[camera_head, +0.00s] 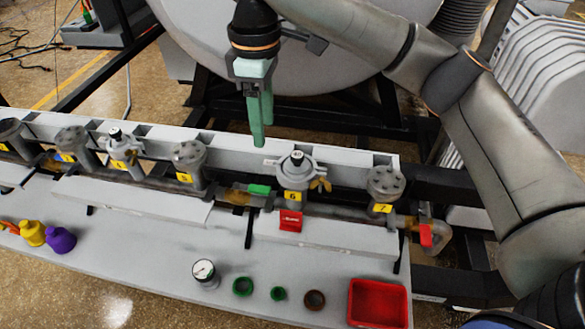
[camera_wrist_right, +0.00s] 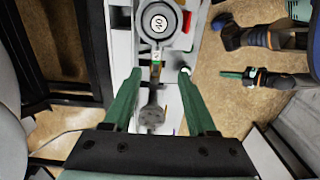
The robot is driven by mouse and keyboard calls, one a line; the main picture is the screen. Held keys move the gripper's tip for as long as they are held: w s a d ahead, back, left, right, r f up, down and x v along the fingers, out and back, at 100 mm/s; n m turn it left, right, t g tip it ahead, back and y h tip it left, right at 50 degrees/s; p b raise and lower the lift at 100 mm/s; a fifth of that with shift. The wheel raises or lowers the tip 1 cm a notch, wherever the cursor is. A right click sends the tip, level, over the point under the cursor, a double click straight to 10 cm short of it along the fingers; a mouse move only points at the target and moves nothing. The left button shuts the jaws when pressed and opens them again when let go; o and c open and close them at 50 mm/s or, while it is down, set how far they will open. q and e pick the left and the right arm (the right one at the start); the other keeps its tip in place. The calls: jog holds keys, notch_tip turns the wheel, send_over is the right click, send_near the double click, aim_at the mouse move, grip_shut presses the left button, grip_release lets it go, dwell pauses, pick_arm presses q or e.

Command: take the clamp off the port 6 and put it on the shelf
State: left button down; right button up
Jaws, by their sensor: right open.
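The clamp (camera_head: 294,166) is a grey ring with a brass wing nut, fitted around the top of port 6, above the yellow 6 label (camera_head: 292,196). In the right wrist view the round top of port 6 (camera_wrist_right: 157,22) shows near the upper edge. My right gripper (camera_head: 260,142) points down with green fingers, behind and left of the clamp and apart from it. Its fingers (camera_wrist_right: 161,98) are spread and empty in the wrist view. My left gripper (camera_wrist_right: 237,75) seems to show small at the right there; its opening is unclear. The grey shelf-like surface (camera_head: 150,262) lies in front of the ports.
Port 5 (camera_head: 189,160) and port 7 (camera_head: 385,186) flank port 6. A red tag (camera_head: 290,221) hangs below it. The surface holds a gauge (camera_head: 204,273), several rings, a red tray (camera_head: 379,305) and a purple piece (camera_head: 60,240). Bare room lies left of the gauge.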

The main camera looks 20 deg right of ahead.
aim_at(272, 163)
notch_tip(272, 163, down, 4)
jog(key=shift+r, duration=0.15)
jog(key=f, duration=0.2)
jog(key=d+f, duration=0.1)
jog(key=f, duration=0.1)
jog(key=shift+f, duration=0.75)
jog(key=shift+c, duration=0.2)
grip_shut()
